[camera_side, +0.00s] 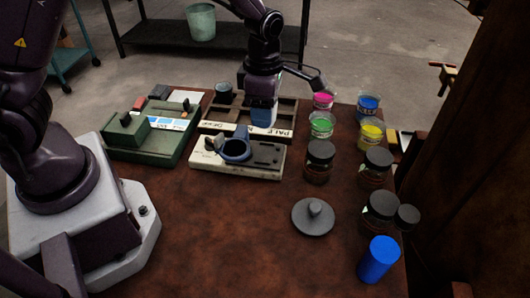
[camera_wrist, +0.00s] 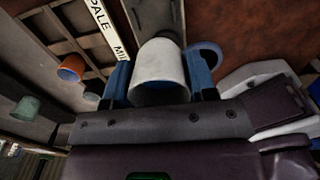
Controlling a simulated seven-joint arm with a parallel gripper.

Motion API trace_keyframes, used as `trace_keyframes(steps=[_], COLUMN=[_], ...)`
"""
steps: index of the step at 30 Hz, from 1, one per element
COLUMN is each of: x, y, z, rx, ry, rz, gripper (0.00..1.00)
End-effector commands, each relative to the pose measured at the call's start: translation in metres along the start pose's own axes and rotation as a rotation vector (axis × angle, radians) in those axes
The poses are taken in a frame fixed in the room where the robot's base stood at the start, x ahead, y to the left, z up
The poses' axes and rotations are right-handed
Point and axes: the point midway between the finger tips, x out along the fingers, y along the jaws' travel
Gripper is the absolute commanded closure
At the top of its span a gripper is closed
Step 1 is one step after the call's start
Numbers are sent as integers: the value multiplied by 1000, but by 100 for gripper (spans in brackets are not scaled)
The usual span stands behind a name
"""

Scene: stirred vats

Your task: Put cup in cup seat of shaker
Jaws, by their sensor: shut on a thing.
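My gripper (camera_side: 262,118) is above the front edge of the compartment tray, with its blue fingers shut on a white cup. In the wrist view the white cup (camera_wrist: 158,66) sits between the two blue fingers (camera_wrist: 160,85). In the side view the fingers and wrist hide most of it. The shaker (camera_side: 265,158) is a pale box in front of the tray, with a blue ring-shaped cup seat (camera_side: 235,151) on top. The held cup is behind and a little right of the seat, apart from it. In the wrist view a blue ring (camera_wrist: 207,52) shows partly behind the right finger.
The compartment tray (camera_side: 210,127) carries PALE and DEEP labels; a dark cup (camera_side: 223,91) stands at its back left. A green device (camera_side: 160,150) is left of the shaker. Paint cups and dark-lidded jars (camera_side: 320,160) stand right. A grey lid (camera_side: 313,217) and blue cylinder (camera_side: 379,260) are in front.

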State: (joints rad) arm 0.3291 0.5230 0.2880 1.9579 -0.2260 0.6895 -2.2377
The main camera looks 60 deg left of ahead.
Motion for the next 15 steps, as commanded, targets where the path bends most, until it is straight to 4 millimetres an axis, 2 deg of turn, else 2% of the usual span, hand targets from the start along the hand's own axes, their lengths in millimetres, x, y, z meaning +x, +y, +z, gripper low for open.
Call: trace_keyframes(steps=[4,9,15], x=[16,48,68], y=[10,10,10], z=[1,1,1], rx=[-25,-24,-23], ry=[5,3,2], rz=[-3,-3,-1], gripper=[76,76,76])
